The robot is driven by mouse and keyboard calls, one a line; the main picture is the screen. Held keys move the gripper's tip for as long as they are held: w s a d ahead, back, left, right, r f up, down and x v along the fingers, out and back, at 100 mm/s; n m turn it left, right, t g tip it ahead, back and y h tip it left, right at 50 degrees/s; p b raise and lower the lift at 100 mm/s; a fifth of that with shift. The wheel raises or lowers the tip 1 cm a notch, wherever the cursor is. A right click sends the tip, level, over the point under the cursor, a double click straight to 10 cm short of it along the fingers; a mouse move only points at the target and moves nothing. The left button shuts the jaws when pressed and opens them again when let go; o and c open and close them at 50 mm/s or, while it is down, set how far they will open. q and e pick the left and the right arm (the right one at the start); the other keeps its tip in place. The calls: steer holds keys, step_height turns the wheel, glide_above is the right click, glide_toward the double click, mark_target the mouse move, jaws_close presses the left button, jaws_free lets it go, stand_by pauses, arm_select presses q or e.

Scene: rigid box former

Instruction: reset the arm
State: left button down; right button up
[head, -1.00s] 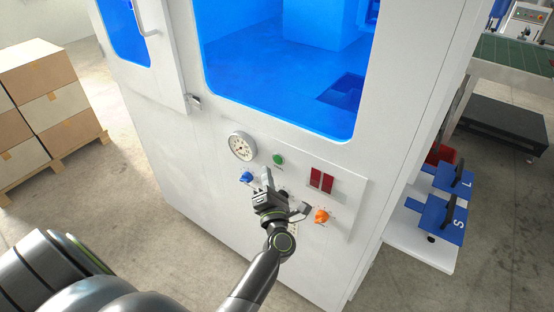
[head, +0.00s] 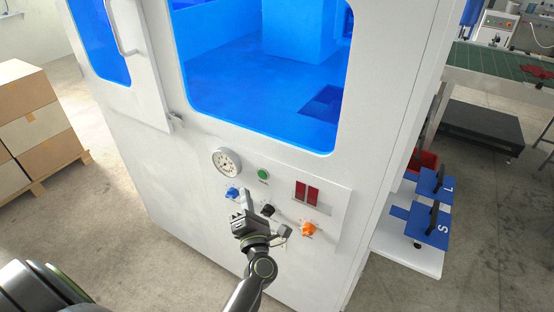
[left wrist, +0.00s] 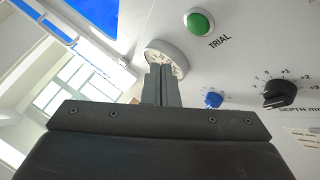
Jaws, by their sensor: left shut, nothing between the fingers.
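My left gripper (head: 246,197) is in front of the control panel on the white machine, with its fingers together and nothing between them. In the left wrist view the closed fingers (left wrist: 161,84) stand up in front of the round gauge (left wrist: 168,57) and hide part of it. The blue knob (head: 232,193) is just left of the fingertips in the head view. The black knob (head: 268,209) is just to their right. No contact with the panel is visible. My right gripper is not in view.
A side shelf (head: 408,255) holds blue plates marked L and S. Stacked cartons (head: 38,125) stand at left. Open floor lies between cartons and machine.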

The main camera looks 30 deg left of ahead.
arm_select(q)
steer(key=s+d+f+m+g+h, duration=0.1)
steer(key=s+d+f+m+h, duration=0.2)
steer(key=f+m, duration=0.6)
steer(key=s+f+m+g+h, duration=0.2)
steer(key=s+f+m+h, duration=0.25)
steer(key=f, duration=0.75)
steer(key=s+d+f+m+g+h, duration=0.1)
steer(key=s+d+f+m+h, duration=0.2)
steer(key=f+m, duration=0.65)
steer(key=s+a+f+m+g, duration=0.1)
steer(key=s+f+m+g, duration=0.2)
steer(key=s+f, duration=0.3)
steer(key=s+a+f+m+g+h, duration=0.1)
steer(key=s+f, duration=0.5)
steer(key=s, duration=0.9)
steer(key=s+a+f+m+g, duration=0.2)
steer(key=s+f+m+g, duration=0.3)
steer(key=s, duration=0.6)
steer(key=shift+s+a+f+g+h, duration=0.3)
steer(key=shift+a+f+g+h, duration=0.05)
steer(key=shift+f+g, duration=0.5)
